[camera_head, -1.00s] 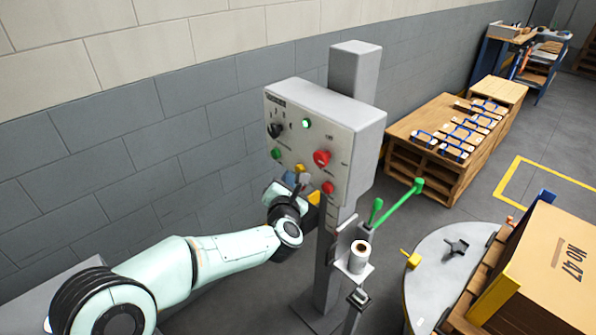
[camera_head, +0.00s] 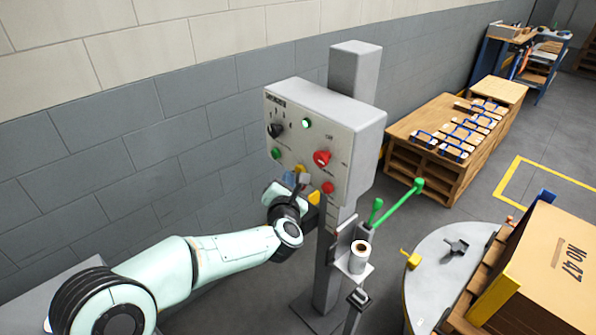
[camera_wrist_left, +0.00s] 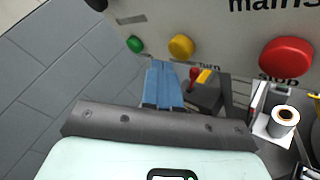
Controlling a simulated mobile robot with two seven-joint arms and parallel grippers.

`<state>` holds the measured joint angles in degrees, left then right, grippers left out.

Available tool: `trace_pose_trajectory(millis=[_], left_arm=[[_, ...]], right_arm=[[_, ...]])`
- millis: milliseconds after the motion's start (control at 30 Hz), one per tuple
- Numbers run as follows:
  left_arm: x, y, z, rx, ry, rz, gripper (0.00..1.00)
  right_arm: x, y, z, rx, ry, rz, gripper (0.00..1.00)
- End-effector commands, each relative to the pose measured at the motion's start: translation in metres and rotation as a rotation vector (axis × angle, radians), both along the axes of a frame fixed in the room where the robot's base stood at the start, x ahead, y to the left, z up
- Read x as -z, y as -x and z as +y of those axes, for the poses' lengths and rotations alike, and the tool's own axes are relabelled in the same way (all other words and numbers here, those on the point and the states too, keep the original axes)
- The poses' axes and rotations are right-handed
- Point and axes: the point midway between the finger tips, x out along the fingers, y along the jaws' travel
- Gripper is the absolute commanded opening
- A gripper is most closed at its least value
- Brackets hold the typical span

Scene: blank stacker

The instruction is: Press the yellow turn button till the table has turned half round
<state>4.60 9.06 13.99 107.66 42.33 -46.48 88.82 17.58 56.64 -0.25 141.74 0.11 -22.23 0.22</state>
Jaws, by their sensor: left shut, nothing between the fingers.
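The yellow turn button (camera_head: 300,168) is on the lower part of the grey control panel (camera_head: 350,155). It shows as a round yellow knob in the left wrist view (camera_wrist_left: 181,47), with the word "turn" beside it. My left gripper (camera_head: 297,180) is shut and empty, its tips just below the button; I cannot tell if they touch it. Its blue and dark fingers also show in the left wrist view (camera_wrist_left: 180,82). The round grey turntable (camera_head: 430,265) stands at the right, bearing a large cardboard box (camera_head: 545,255) marked "No 47". My right gripper is not in view.
The panel also has a green button (camera_head: 276,153), a red stop button (camera_head: 322,158) and a lower red button (camera_head: 327,188). A label roll (camera_head: 360,250) and green levers (camera_head: 400,203) stand close by on the right. A wooden pallet bench (camera_head: 430,160) is behind.

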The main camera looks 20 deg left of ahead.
Motion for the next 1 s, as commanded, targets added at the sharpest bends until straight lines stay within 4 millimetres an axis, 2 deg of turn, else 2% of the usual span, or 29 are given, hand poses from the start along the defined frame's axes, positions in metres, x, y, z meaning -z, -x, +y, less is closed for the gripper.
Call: trace_pose_trajectory(millis=[1000], left_arm=[[0.000, -0.011, -0.004, 0.000, 0.001, 0.000, 0.00]], right_arm=[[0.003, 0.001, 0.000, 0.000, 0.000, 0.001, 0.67]])
